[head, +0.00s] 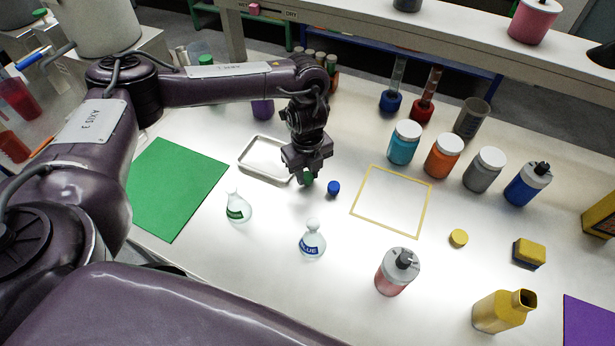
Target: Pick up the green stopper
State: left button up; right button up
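The small green stopper (308,179) shows right at the fingertips of my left gripper (305,175), near the table beside the metal tray. The gripper points down and hides part of the stopper. I cannot tell whether its fingers are closed on the stopper or just around it, or whether the stopper touches the table. A blue stopper (333,188) is just to the right of it. A glass flask with a green label (238,208) stands in front and to the left. My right gripper is not in view.
A flask labelled blue (312,240) stands in front. The metal tray (246,172) lies behind the gripper and a green mat (178,190) at left. A yellow square outline (358,198) marks clear table to the right. Several lidded jars, including an orange one (443,158), stand beyond it.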

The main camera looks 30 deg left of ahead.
aim_at(307, 175)
pick_arm(q)
jog(key=c, duration=0.4)
jog(key=shift+o, duration=0.2)
jog(key=shift+r, duration=0.1)
jog(key=shift+r, duration=0.65)
notch_tip(307, 175, up, 18)
jog(key=p, duration=0.3)
jog(key=shift+r+p, duration=0.25)
jog(key=shift+p, duration=0.15)
